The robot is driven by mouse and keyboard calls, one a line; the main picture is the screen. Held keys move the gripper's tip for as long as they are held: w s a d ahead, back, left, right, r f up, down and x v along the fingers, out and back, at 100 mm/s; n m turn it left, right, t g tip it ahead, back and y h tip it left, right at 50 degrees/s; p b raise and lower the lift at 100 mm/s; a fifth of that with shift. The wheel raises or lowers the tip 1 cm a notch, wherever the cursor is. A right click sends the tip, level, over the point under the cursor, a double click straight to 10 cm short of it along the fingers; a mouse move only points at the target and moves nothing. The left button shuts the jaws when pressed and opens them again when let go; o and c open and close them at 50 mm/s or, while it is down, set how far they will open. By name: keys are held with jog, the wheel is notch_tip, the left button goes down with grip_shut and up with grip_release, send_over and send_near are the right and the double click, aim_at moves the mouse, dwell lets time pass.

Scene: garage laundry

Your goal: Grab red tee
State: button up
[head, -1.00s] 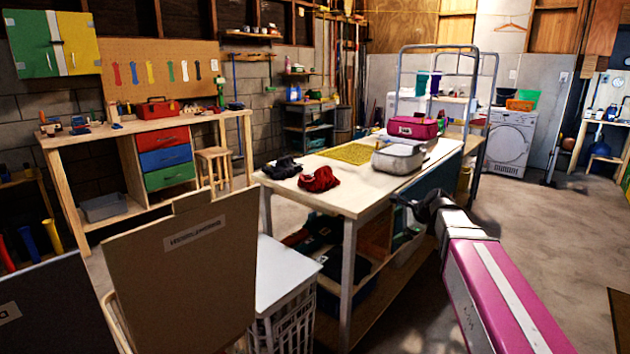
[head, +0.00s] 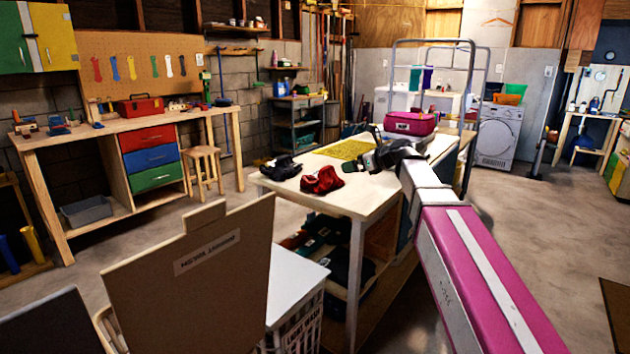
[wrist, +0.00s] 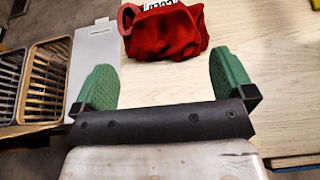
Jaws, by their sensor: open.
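The red tee (head: 322,180) lies crumpled near the front left of the white-topped table (head: 330,208). My gripper (head: 370,164) is above the table, to the right of the tee in the head view. In the wrist view my gripper (wrist: 164,82) has its two green fingers spread wide and nothing between them. The tee lies beyond the fingertips, apart from them.
A black cloth heap (head: 281,168) lies left of the tee. A yellow mat (head: 350,149) and a pink bag (head: 410,122) are farther back on the table. A cardboard sheet (head: 195,270) and a white crate (head: 297,285) stand in front. Open floor lies at the right.

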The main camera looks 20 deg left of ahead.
aim_at(328, 169)
jog(key=x, duration=1)
jog(key=shift+w+a, duration=0.1)
jog(key=shift+a, duration=0.25)
jog(key=c, duration=1.3)
